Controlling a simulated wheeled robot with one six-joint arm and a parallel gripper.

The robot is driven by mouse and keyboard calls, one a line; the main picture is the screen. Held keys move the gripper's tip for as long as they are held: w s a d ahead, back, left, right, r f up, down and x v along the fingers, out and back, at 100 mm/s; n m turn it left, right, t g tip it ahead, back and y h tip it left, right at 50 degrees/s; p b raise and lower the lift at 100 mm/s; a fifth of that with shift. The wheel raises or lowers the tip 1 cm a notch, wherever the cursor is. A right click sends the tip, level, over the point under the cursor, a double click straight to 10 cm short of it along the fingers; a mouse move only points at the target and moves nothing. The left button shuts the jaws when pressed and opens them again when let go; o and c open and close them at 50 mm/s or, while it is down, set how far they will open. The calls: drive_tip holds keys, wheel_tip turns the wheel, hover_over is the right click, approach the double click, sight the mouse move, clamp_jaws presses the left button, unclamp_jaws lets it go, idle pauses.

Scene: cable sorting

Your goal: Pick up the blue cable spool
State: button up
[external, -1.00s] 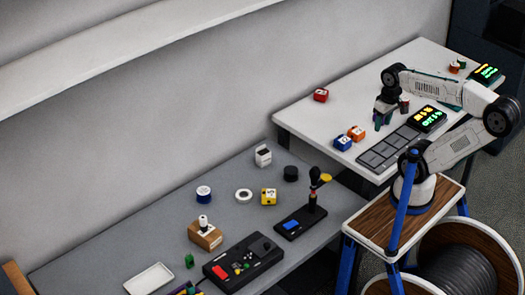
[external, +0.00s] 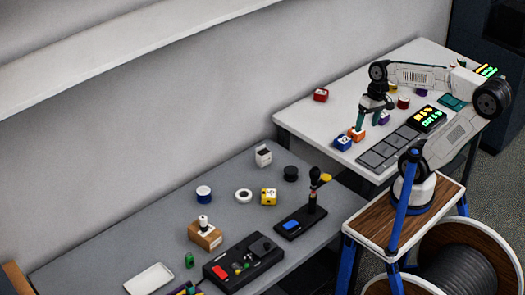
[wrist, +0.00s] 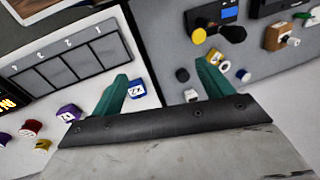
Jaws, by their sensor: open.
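A small blue spool-like piece with a white label (external: 343,142) lies on the white table, close beside an orange piece (external: 356,134). The blue piece also shows in the wrist view (wrist: 137,88), just beside my left finger. My gripper (external: 368,122) has teal fingers pointing down and is open and empty. It is above the white table, up and to the right of the blue piece in the external view. Both fingers show apart in the wrist view (wrist: 163,70). A round blue-and-white roll (external: 204,193) stands on the grey table, far from my gripper.
A dark sectioned tray (external: 388,148) and a lit display (external: 427,118) are at the front of the white table. Red (external: 320,95), purple (external: 384,117) and dark red (external: 403,101) pieces lie around. The lower grey table (external: 150,225) holds a black control box (external: 243,262).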

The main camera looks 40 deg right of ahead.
sight(203, 195)
drive_tip(key=w+a+f+m+y, duration=0.3)
drive_tip(key=w+a+m+y, duration=0.2)
drive_tip(key=w+a, duration=0.75)
drive_tip(key=w+a+f+m+y, duration=0.2)
drive_tip(key=w+a+m+y, duration=0.25)
drive_tip(key=w+a, duration=0.8)
drive_tip(key=w+a+f+m+t, duration=0.1)
drive_tip(key=w+a+f+m, duration=0.3)
drive_tip(key=f, duration=0.4)
drive_tip(key=w+a+f+m+t, duration=0.2)
drive_tip(key=w+a+f+m, duration=0.2)
drive_tip(key=f, duration=0.5)
drive_tip(key=w+a+f+m+t, duration=0.2)
drive_tip(key=w+a+f+m, duration=0.2)
drive_tip(key=f, duration=0.5)
drive_tip(key=shift+a+f+m, duration=0.1)
drive_tip(key=shift+a+m, duration=0.45)
drive_tip(key=shift+a, duration=0.55)
drive_tip(key=x, duration=0.7)
drive_tip(key=shift+w+a, duration=0.25)
drive_tip(key=shift+w, duration=0.1)
drive_tip(key=shift+y, duration=0.25)
drive_tip(key=c, duration=1.1)
